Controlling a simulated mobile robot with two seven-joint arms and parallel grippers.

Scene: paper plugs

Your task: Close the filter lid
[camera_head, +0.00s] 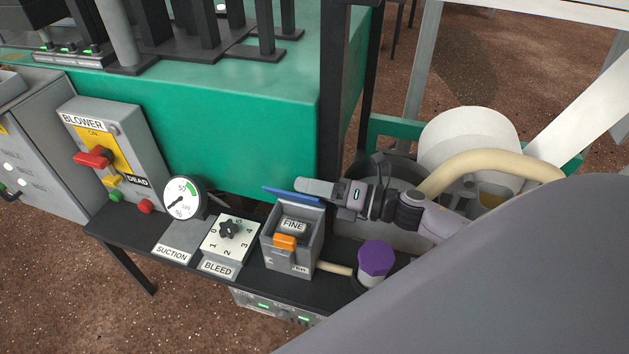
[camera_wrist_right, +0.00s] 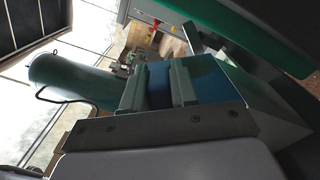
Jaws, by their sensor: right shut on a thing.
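The filter box (camera_head: 268,250) is a small grey open-topped box on the dark shelf. A dark insert marked FINE (camera_head: 293,226) shows inside it, and an orange catch (camera_head: 285,242) is on its front. The blue filter lid (camera_head: 290,196) stands raised at the box's back edge, so the box is open. My right gripper (camera_head: 312,188) comes in from the right and is shut on the lid. In the right wrist view blue lid surface (camera_wrist_right: 160,85) shows between the finger pads. Part of the lid is hidden behind the fingers. My left gripper is not in view.
Left of the box are the BLEED knob (camera_head: 229,229), the SUCTION gauge (camera_head: 182,197) and the BLOWER panel (camera_head: 115,150). A purple-capped jar (camera_head: 376,258) stands at right. A green machine body (camera_head: 240,140) rises behind. A cream hose (camera_head: 485,160) curves at right.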

